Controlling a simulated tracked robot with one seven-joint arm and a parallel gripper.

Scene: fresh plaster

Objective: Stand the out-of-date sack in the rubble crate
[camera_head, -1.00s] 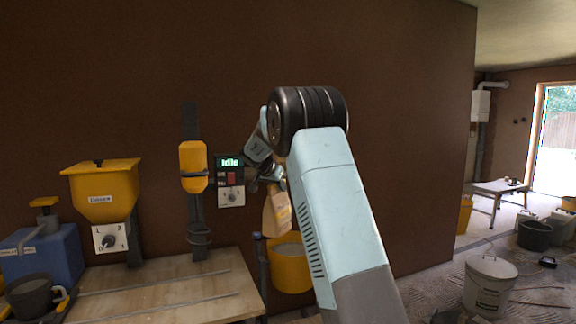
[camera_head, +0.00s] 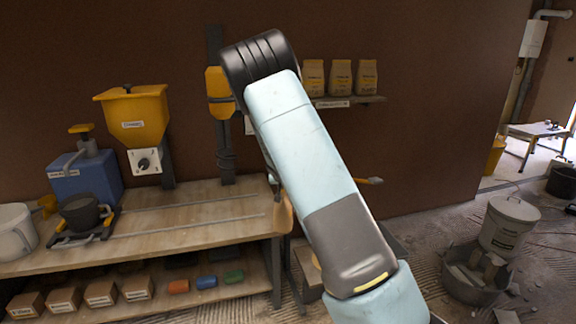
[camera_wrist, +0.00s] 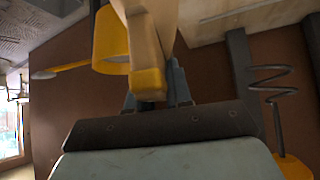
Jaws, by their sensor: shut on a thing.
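My gripper (camera_wrist: 157,88) is shut on a tan paper sack (camera_wrist: 150,32) with a yellow end, seen close up in the wrist view. In the head view my arm hides the gripper and most of the sack; a tan strip of the sack (camera_head: 284,213) shows left of the arm, by the bench's right end. Its date cannot be read. A round dark tub (camera_head: 456,288) with broken pieces in it stands on the floor at right, apart from the sack. I cannot tell whether it is the rubble crate.
Three similar sacks (camera_head: 340,77) stand on a wall shelf (camera_head: 367,99). A white lidded bucket (camera_head: 509,226) stands behind the tub. A yellow thing hangs close by the sack in the wrist view.

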